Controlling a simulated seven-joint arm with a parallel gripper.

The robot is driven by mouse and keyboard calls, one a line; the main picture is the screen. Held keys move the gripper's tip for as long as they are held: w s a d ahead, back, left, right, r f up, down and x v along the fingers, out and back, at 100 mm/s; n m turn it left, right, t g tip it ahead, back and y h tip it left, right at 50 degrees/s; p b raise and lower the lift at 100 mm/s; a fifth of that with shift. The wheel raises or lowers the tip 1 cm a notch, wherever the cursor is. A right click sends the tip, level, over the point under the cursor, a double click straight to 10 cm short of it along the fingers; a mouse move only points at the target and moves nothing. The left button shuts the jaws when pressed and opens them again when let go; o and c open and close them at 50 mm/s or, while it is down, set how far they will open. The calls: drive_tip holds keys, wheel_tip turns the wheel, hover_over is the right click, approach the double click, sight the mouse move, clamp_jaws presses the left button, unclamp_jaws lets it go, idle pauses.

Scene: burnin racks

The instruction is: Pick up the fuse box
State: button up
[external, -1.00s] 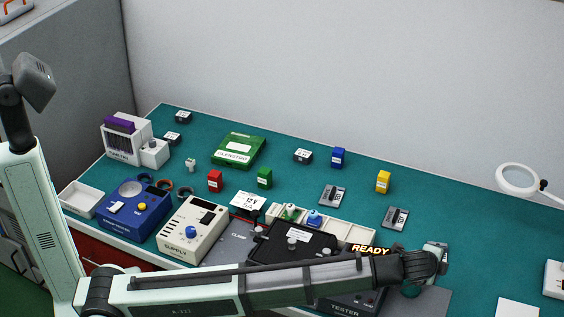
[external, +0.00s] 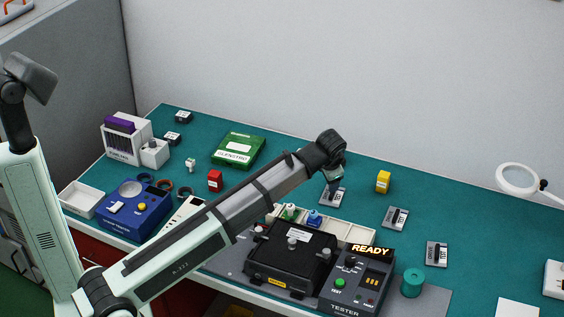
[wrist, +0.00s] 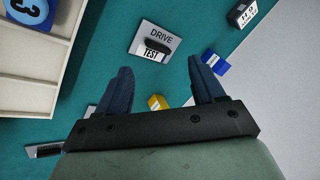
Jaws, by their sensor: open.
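No readable label says which thing is the fuse box. The candidates are small upright boxes: a yellow one (external: 383,181), a red one (external: 215,180) and a blue one, seen in the wrist view (wrist: 215,63) but hidden by my arm in the external view. A green lettered carton (external: 238,150) lies at the back. My gripper (wrist: 160,66) is open and empty, over the back middle of the bench. Between its fingers the wrist view shows the yellow box (wrist: 157,102). The blue box is beside the right finger. A DRIVE TEST card (wrist: 155,42) lies beyond the fingertips.
A tester (external: 357,283) reading READY and a black fixture (external: 290,258) stand in front, with a white divided tray (external: 357,233) behind. More cards (external: 395,218) lie at right. A teal spool (external: 413,283) and magnifier (external: 517,180) are further right. Green bench is clear between them.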

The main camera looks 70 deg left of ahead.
drive_tip(key=s+a+r+n+g+h, duration=0.2)
drive_tip(key=s+a+n, duration=0.3)
drive_tip(key=s+a, duration=0.95)
drive_tip(key=n+h, duration=0.3)
drive_tip(key=n, duration=0.1)
hover_over(214, 174)
drive_tip(key=a, duration=0.1)
wheel_tip(214, 174, down, 7)
drive_tip(key=shift+r, duration=0.15)
drive_tip(key=shift+d+f, duration=0.2)
drive_tip(key=shift+f, duration=0.8)
drive_tip(key=shift+d+f, duration=0.2)
drive_tip(key=shift+f, duration=1.4)
drive_tip(key=c, duration=1.1)
drive_tip(key=shift+o, duration=0.2)
drive_tip(key=shift+r, duration=0.1)
